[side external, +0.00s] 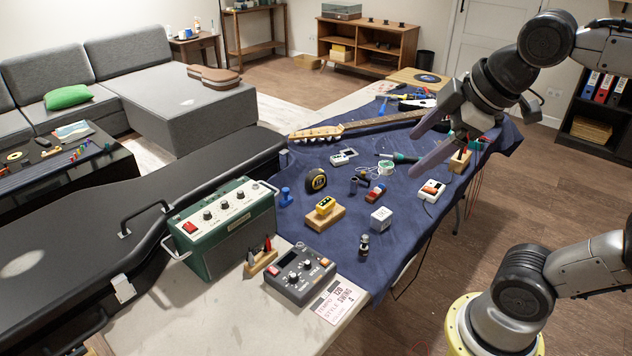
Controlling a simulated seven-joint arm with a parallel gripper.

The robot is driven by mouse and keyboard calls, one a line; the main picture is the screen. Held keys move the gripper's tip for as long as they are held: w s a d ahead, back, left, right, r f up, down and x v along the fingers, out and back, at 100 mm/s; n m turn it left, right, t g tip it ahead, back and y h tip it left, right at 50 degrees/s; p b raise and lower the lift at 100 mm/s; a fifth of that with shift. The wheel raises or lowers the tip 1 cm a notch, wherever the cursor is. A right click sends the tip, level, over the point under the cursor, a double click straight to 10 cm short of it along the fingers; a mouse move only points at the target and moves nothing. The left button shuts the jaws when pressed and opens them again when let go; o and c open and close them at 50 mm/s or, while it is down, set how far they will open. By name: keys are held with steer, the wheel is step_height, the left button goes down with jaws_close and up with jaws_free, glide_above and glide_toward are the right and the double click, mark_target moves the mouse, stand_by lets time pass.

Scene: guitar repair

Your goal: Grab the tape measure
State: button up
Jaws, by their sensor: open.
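The tape measure (316,180), black with a yellow face, stands on the dark blue cloth (335,244) left of the middle of the table. My gripper (413,154) is up and to the right of it in the picture, well apart from it. Its two long fingers are spread and point left and down, with nothing visible between them.
A guitar neck (362,124) lies behind. A green amplifier (222,228) stands front left.

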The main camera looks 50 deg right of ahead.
steer(key=w+d+r+n, duration=0.2)
steer(key=w+r+n, duration=0.3)
steer(key=w, duration=0.4)
steer(key=n+g+h, duration=0.3)
steer(key=n+g, duration=0.1)
steer(key=n, duration=0.1)
glide_above(316, 172)
steer(key=a, duration=0.4)
step_height(316, 172, down, 22)
steer(key=shift+g+y, duration=0.3)
steer(key=shift+g, duration=0.4)
steer(key=x, duration=0.4)
steer(key=s+x, duration=0.1)
steer(key=x, duration=0.9)
steer(key=shift+s+a+f, duration=0.2)
steer(key=shift+s+a, duration=0.05)
steer(key=shift+s, duration=0.05)
steer(key=shift+s+x, duration=0.2)
steer(key=shift+x, duration=2.7)
steer(key=shift+a, duration=0.15)
